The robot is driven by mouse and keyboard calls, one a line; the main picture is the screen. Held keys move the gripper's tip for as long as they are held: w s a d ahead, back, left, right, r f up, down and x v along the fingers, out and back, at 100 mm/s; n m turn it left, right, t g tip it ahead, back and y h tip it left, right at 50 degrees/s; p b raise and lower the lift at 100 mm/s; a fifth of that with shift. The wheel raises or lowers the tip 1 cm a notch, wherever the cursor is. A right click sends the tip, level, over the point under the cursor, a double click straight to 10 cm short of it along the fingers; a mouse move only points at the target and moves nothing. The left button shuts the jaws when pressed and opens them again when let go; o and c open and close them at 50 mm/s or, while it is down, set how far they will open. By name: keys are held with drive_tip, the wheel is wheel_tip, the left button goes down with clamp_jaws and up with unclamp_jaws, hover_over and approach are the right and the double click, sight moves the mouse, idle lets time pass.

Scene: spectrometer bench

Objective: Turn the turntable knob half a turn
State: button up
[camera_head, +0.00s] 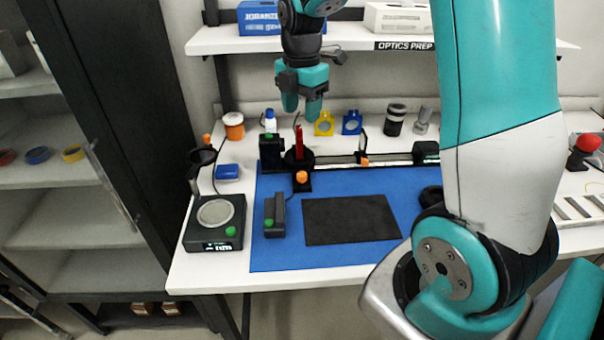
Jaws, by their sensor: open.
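The turntable (312,160) is a small round black stage near the back left of the blue mat. A thin red upright piece (299,142) stands on it. An orange knob (302,176) sits low on a black block at the turntable's front; I take it to be the turntable knob. The knob's turn angle is too small to read.
A rail (380,160) runs right from the turntable, carrying black holders. A black box (271,152) stands close left of the turntable. A black pad (350,219) lies in front on the blue mat (320,257). A scale (215,222) stands left. A shelf (240,44) overhangs behind.

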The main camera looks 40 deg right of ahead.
sight(302, 174)
wheel_tip(302, 174, down, 17)
drive_tip(key=shift+f+p, duration=0.15)
drive_tip(key=shift+p, duration=0.85)
drive_tip(key=shift+c, duration=0.2)
drive_tip(key=c, duration=0.9)
